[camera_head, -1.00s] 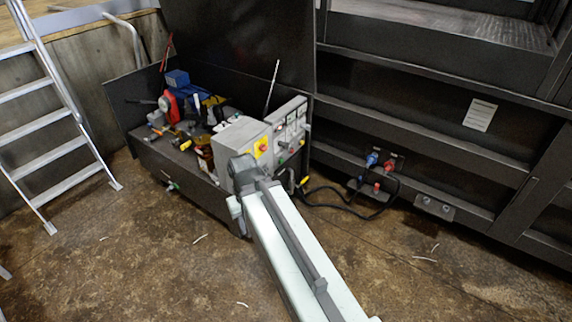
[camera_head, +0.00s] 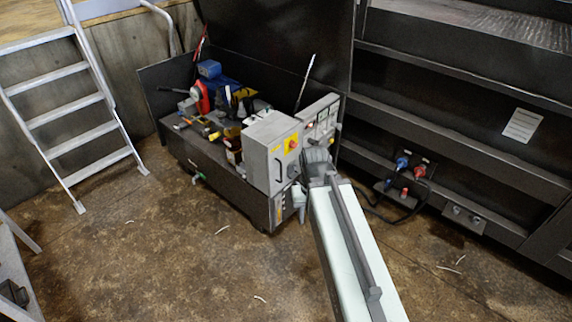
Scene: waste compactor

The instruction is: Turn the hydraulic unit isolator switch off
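The hydraulic unit (camera_head: 225,178) is a dark open-topped housing in the middle of the view. A grey control box (camera_head: 263,160) stands at its right end. The isolator switch, a red knob on a yellow plate (camera_head: 292,142), is on the box's front face, high up. Its exact angle is too small to read. My arm reaches in from the bottom right and ends just right of the box. My gripper (camera_head: 299,200) seems to hang below the arm's end, in front of the box's lower right. Its fingers are not clear, and I see no contact with the switch.
A second panel (camera_head: 322,122) with small buttons and lamps stands behind my arm's end. Black cables and coloured plugs (camera_head: 403,163) are on the dark compactor frame at the right. A ladder (camera_head: 70,105) stands at the left. The floor (camera_head: 180,260) in front is mostly clear.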

